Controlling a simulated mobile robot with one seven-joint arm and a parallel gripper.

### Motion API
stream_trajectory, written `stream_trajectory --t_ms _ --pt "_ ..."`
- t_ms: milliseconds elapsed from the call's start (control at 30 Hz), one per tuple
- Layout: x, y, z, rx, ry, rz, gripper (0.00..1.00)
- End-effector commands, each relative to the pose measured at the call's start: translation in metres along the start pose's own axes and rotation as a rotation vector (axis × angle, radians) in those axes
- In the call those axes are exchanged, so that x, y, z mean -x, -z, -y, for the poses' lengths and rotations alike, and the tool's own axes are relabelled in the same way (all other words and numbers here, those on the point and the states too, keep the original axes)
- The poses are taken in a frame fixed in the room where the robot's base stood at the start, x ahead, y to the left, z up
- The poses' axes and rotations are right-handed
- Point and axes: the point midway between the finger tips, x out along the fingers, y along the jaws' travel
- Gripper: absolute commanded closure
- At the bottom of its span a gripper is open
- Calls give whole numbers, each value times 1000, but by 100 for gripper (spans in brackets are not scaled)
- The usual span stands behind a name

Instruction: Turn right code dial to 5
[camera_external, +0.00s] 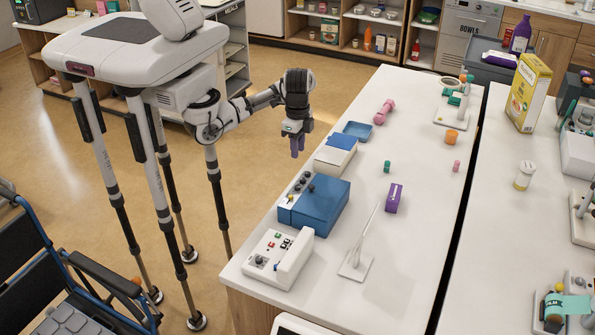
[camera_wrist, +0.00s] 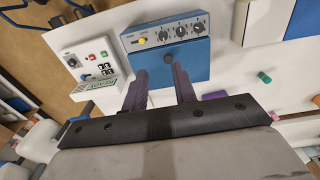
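The blue box (camera_external: 322,206) stands on the white counter. My gripper (camera_external: 297,148) hangs in the air beyond the box, beside the counter edge, touching nothing. In the wrist view its purple fingers (camera_wrist: 160,82) are apart with nothing between them.
A white device (camera_external: 278,258) with buttons stands beside the box at the near end. A white box with a blue top (camera_external: 337,153) is on its other side. A purple block (camera_external: 394,198) and a white stand (camera_external: 356,264) are to the right.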

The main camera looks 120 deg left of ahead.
Motion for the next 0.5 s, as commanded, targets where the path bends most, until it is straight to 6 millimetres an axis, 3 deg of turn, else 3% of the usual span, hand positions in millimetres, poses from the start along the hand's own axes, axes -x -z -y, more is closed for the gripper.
stream_trajectory --t_ms 267,500 --pt "-27 -4 5 4 26 30 72" --pt "-79 -6 6 4 24 29 72"
